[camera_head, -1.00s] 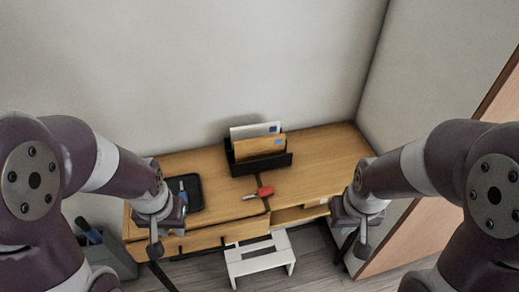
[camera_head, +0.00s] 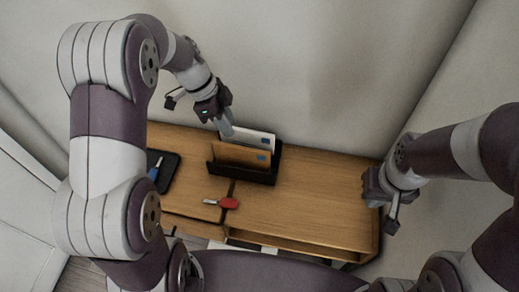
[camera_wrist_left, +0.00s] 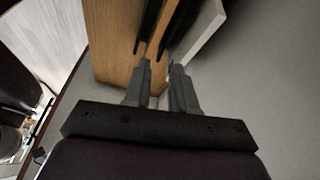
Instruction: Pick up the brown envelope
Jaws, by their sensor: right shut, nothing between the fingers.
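The brown envelope (camera_head: 236,155) stands upright in a black holder (camera_head: 268,178) on the wooden desk, in front of a white envelope (camera_head: 262,138). My left gripper (camera_head: 227,131) points down at the left end of the holder, close to the envelopes. In the left wrist view, its two fingers (camera_wrist_left: 161,68) are apart with nothing clearly held between them. A brown strip (camera_wrist_left: 157,32), which looks like the envelope's edge, shows just beyond the fingertips, and the white envelope (camera_wrist_left: 202,28) lies to its right. My right gripper (camera_head: 379,199) is shut and empty at the desk's right end.
A red-handled object (camera_head: 228,203) lies on the desk in front of the holder. A black tray (camera_head: 167,172) sits at the desk's left. The right half of the desktop (camera_head: 322,205) is clear. The wall rises close behind the holder.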

